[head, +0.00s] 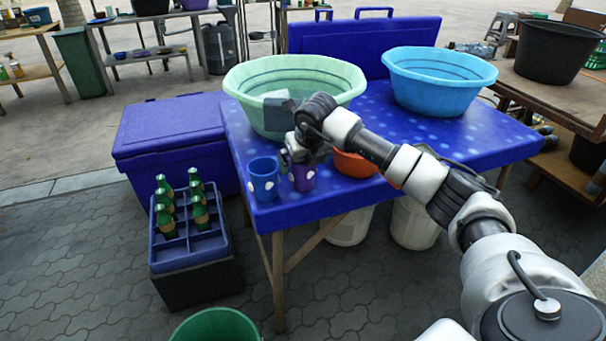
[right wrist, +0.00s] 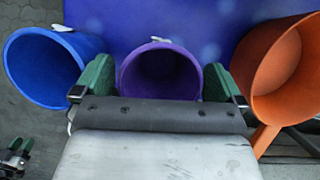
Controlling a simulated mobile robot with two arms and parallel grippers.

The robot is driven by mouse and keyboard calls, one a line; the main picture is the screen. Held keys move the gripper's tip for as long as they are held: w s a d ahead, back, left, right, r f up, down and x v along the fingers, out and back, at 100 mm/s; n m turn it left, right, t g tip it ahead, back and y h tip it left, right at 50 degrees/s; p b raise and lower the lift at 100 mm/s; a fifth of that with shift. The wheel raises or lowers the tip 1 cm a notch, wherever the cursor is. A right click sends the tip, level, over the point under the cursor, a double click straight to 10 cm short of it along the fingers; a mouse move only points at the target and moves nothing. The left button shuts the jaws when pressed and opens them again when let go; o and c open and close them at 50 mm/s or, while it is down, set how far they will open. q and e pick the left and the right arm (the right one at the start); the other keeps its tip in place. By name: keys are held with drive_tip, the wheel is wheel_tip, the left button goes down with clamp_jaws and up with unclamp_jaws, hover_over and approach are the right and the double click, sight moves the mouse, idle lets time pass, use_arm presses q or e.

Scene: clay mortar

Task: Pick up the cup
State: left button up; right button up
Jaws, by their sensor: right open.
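A blue cup (head: 263,180) and a purple cup (head: 302,177) stand upright side by side near the front left corner of the blue table (head: 455,145). My right gripper (head: 300,155) is at the purple cup, partly covering it in the head view. In the right wrist view, the open green fingers of my right gripper (right wrist: 160,78) are on either side of the purple cup (right wrist: 160,68). I cannot tell whether they touch it. The blue cup (right wrist: 48,68) is just left of the left finger. My left gripper is not clearly visible in the head view.
An orange pot with a handle (right wrist: 280,70) is close to the right finger. A green basin (head: 295,78) and a light blue basin (head: 440,80) stand behind on the table. A crate of green bottles (head: 185,260) is on the left, by a blue cooler (head: 170,135).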

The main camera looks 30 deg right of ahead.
drive_tip(key=c, duration=1)
drive_tip(key=shift+o, duration=0.2)
